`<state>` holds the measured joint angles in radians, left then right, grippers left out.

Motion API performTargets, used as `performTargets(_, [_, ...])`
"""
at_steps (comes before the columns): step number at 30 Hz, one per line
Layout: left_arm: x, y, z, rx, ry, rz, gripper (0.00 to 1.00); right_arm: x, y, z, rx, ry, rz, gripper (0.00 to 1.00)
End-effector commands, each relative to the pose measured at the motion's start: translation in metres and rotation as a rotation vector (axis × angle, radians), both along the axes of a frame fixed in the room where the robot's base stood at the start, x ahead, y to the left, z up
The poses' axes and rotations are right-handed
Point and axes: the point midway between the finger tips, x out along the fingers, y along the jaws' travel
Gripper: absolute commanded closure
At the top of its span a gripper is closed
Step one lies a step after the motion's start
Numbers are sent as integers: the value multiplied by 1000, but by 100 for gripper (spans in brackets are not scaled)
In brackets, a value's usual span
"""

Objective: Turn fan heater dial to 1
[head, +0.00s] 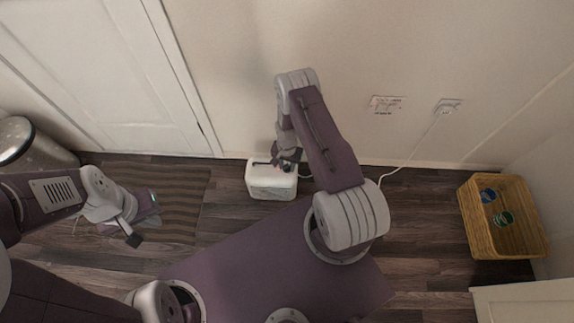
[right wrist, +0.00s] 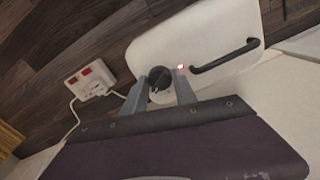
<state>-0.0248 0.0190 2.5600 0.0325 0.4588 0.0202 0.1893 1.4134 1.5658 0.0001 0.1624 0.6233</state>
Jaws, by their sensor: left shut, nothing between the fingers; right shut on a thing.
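The white fan heater (head: 271,184) stands on the floor against the wall, just right of the door. In the right wrist view its white top (right wrist: 150,45) shows a black handle (right wrist: 225,57), a lit red light (right wrist: 180,67) and a round dark dial (right wrist: 160,78). My right gripper (head: 284,163) reaches down over the heater's top; in the right wrist view its fingers (right wrist: 160,88) are shut on the dial, one on each side. The dial's markings are not readable. My left gripper (head: 133,238) is shut and empty, above the floor at the left, well apart from the heater.
A wicker basket (head: 468,213) with a few cans stands at the right. A striped mat (head: 185,190) and a metal bin (head: 40,150) are at the left.

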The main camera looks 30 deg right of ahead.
Motion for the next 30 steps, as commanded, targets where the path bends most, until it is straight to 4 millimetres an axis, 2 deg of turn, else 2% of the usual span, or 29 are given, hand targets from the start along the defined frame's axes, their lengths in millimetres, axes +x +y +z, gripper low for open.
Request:
performTargets(2, [0,0,0,0,0,0,100,0,0,0,1,1,0,100])
performTargets(3, [0,0,0,0,0,0,100,0,0,0,0,0,0,55])
performTargets(4, [0,0,0,0,0,0,100,0,0,0,0,0,1,47])
performTargets(5, [0,0,0,0,0,0,100,0,0,0,0,0,1,44])
performTargets(14, [0,0,2,0,0,0,100,0,0,3,0,0,1,44])
performTargets(24, [0,0,42,0,0,0,100,0,0,74,-1,-1,1,44])
performTargets(30, [0,0,48,0,0,0,100,0,0,91,0,0,1,44])
